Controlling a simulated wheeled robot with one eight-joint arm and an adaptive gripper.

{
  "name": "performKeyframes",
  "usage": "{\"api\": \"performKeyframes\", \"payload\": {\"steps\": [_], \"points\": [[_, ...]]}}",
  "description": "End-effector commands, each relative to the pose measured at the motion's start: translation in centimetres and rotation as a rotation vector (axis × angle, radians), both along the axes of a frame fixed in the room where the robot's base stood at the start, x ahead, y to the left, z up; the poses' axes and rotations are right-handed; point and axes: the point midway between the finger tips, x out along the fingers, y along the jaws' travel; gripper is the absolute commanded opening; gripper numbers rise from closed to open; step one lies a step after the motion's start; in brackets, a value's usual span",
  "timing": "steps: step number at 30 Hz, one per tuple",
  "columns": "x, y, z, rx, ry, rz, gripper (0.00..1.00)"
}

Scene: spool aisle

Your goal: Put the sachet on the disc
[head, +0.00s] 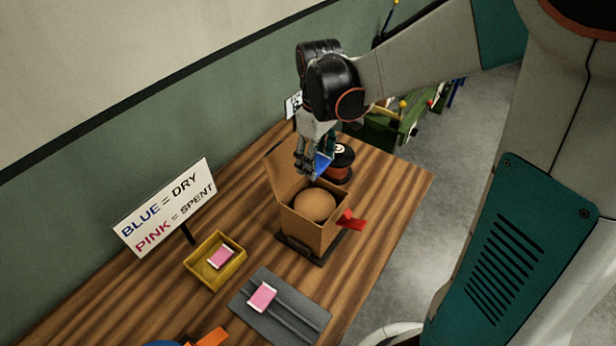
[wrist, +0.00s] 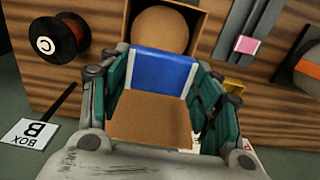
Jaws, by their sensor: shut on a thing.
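My gripper (head: 306,172) is shut on a blue sachet (head: 322,164) and holds it above the open cardboard box, near its raised flap. In the wrist view the blue sachet (wrist: 160,72) is between the fingers, with a brown surface below it that I cannot identify for sure. The round tan disc (head: 314,205) lies inside the box (head: 305,236). The exact height of the sachet over the disc cannot be told.
A black spool with reddish windings (head: 341,165) stands behind the box. A red piece (head: 351,221) sticks out at the box's right. A yellow tray (head: 190,266) holds a pink sachet; another pink sachet (head: 262,297) lies on a grey ridged plate (head: 300,313). A sign (head: 168,208) stands left.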

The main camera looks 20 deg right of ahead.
Motion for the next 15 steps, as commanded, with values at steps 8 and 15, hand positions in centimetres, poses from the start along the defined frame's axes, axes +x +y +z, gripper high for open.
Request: {"api": "performKeyframes", "payload": {"steps": [8, 15], "points": [[0.1, 0.0, -7.1, 0.0, 0.0, -0.001, 0.38], [0.0, 0.0, -10.5, 0.0, 0.0, -0.001, 0.38]]}}
